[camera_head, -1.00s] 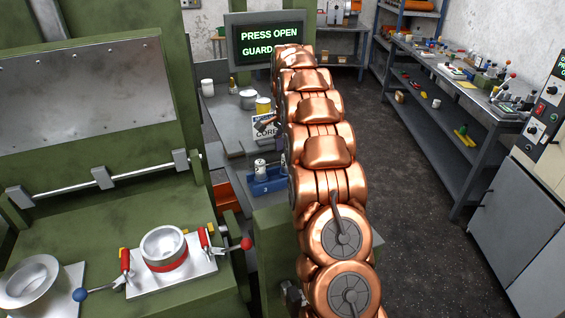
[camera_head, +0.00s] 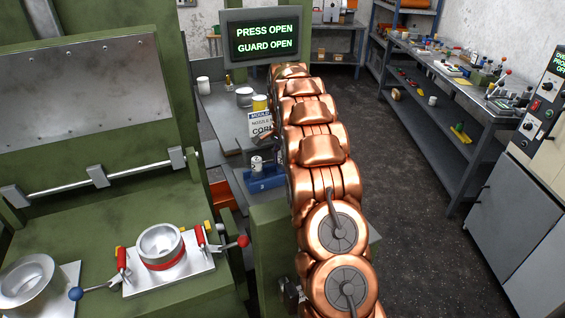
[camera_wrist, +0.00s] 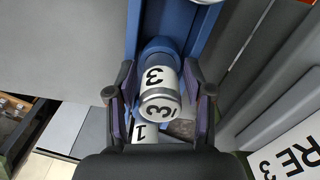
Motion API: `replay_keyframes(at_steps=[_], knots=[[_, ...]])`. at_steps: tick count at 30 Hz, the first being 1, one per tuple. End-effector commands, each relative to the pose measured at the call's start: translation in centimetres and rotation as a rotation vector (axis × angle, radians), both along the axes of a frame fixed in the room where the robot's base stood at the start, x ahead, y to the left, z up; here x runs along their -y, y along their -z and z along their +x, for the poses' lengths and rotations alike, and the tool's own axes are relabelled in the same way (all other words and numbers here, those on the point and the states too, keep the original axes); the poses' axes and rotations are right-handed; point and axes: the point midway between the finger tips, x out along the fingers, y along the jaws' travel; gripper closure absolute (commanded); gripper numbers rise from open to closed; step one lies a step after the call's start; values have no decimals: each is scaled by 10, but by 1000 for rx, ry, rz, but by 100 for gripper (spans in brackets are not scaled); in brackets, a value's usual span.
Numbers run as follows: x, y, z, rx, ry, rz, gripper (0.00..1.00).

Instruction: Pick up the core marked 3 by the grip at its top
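The core marked 3 (camera_wrist: 160,78) is a pale cylinder with a black 3 on its side and another on its end face. It sits at the blue rack (camera_wrist: 143,28) in the wrist view. My gripper (camera_wrist: 159,88) is open, with one dark finger on each side of this core and small gaps showing. A core marked 1 (camera_wrist: 146,133) shows just below it, partly hidden by my gripper. In the head view the blue rack (camera_head: 268,181) stands on the grey bench with a pale core (camera_head: 257,164) in it. My copper arm hides most of my gripper there.
A sign reading CORE (camera_head: 260,124) stands behind the rack; it also shows in the wrist view (camera_wrist: 294,157). Pale and yellow containers (camera_head: 245,97) stand farther back. The green press (camera_head: 100,210) with a metal ring in a clamp fixture (camera_head: 161,247) is at left. The right aisle floor is clear.

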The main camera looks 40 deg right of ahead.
Motion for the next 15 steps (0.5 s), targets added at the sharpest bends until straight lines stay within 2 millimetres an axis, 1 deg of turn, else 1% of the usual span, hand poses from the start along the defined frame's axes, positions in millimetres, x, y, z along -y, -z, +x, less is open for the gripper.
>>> replay_keyframes(at_steps=[1,2,13,15], knots=[[0,0,0,0,0,0,56],[0,0,0,0,0,0,60],[0,0,0,0,0,0,98],[0,0,0,0,0,0,100]])
